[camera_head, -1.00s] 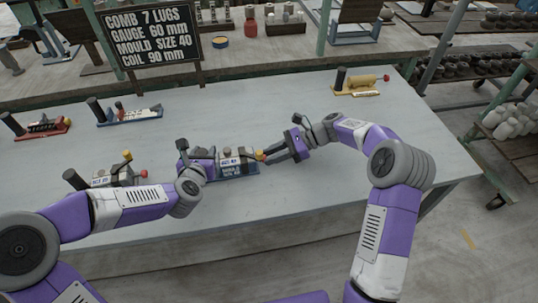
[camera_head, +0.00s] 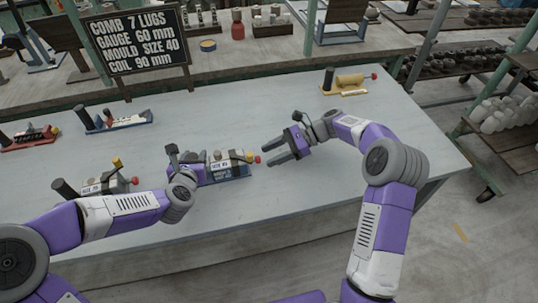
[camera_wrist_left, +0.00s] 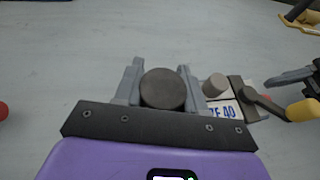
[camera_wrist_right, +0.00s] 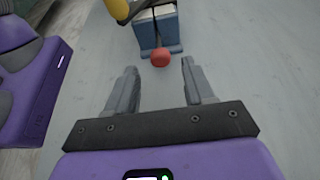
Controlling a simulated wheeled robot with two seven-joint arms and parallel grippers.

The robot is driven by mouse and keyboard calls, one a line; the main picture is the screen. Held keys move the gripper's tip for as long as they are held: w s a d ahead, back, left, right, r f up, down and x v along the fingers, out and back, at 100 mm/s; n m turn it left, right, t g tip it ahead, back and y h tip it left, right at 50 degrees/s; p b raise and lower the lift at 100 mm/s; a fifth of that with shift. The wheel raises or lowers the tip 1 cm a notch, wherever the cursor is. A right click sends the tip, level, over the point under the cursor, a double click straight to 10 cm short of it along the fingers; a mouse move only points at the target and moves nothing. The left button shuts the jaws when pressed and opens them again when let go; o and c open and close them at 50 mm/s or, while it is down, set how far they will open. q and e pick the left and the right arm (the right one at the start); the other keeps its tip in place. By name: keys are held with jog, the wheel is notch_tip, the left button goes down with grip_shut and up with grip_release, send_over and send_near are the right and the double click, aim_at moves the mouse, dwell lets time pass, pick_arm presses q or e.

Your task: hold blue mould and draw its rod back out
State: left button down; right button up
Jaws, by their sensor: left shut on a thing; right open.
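The blue mould (camera_head: 232,170) with a white label stands mid-table in the head view. My left gripper (camera_head: 203,172) is shut on its dark upright handle, whose round top (camera_wrist_left: 162,88) shows between the fingers in the left wrist view. A red knob (camera_head: 258,159) ends the rod at the mould's right end, beside a yellow knob (camera_head: 249,156). My right gripper (camera_head: 272,152) is open and empty, apart from the red knob. In the right wrist view the red knob (camera_wrist_right: 160,57) lies ahead, between the lines of the fingers (camera_wrist_right: 160,85).
A yellow mould (camera_head: 350,82) stands at the far right of the table. A red mould (camera_head: 30,137), another blue one (camera_head: 118,121) and a grey one (camera_head: 105,186) stand to the left. A black sign (camera_head: 135,40) stands at the back. The table right of my right gripper is clear.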

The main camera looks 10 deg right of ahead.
pick_arm(q)
jog(key=shift+f, duration=0.15)
pick_arm(e)
jog(key=v, duration=1)
jog(key=shift+d, duration=0.25)
pick_arm(q)
jog(key=shift+s, duration=0.1)
jog(key=c, duration=0.7)
grip_release()
jog(key=shift+d, duration=0.1)
jog(key=shift+o, duration=0.7)
